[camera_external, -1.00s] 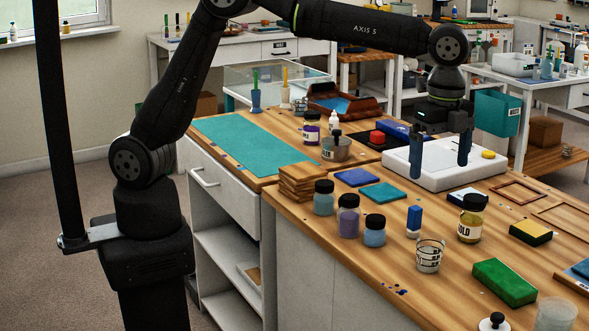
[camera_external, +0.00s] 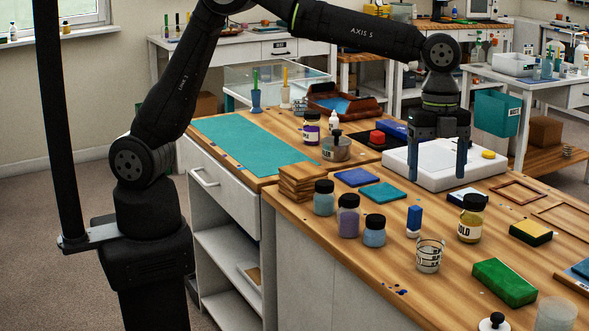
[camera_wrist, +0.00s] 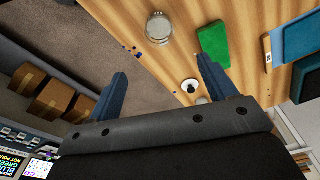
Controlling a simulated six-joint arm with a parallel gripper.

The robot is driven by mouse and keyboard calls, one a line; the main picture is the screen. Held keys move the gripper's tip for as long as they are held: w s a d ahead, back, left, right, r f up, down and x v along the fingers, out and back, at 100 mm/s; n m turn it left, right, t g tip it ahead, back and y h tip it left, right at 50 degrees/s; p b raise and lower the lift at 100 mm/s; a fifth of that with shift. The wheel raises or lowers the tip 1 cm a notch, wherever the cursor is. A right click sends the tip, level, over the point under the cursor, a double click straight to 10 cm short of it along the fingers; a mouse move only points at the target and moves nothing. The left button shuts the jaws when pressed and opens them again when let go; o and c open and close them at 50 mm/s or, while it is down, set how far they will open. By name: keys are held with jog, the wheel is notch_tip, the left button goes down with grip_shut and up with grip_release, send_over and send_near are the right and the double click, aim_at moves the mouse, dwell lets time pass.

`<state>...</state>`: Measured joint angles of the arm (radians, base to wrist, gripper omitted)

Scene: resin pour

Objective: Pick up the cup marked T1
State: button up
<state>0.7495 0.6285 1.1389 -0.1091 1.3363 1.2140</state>
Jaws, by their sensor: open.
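A clear cup with dark markings (camera_external: 429,255) stands upright near the front edge of the wooden bench; its marking is too small to read as T1. It also shows in the wrist view (camera_wrist: 159,28), near the top, beyond my fingertips. A second, cloudy cup (camera_external: 555,316) stands at the bottom right, cut off by the frame edge; I see no mark on it. My gripper (camera_external: 437,174) is open and empty, its fingers pointing down in front of the white device, away from both cups. In the wrist view my gripper (camera_wrist: 162,68) shows both fingers spread.
A green block (camera_external: 504,282) and a yellow-labelled jar (camera_external: 471,218) flank the clear cup. A blue-and-white bottle (camera_external: 414,221) and several lidded jars (camera_external: 348,216) stand to its left. A black-knobbed white item (camera_external: 494,322) is at the front. The white device (camera_external: 400,165) lies behind my fingers.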

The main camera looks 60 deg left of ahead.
aim_at(430, 252)
jog(key=f, duration=0.5)
jog(key=d+f, duration=0.1)
jog(key=f, duration=1.1)
jog(key=shift+s+d+f, duration=0.25)
jog(key=shift+s+d, duration=0.05)
jog(key=shift+s, duration=0.1)
jog(key=c, duration=1.1)
jog(key=shift+o, duration=0.2)
jog(key=shift+r, duration=0.15)
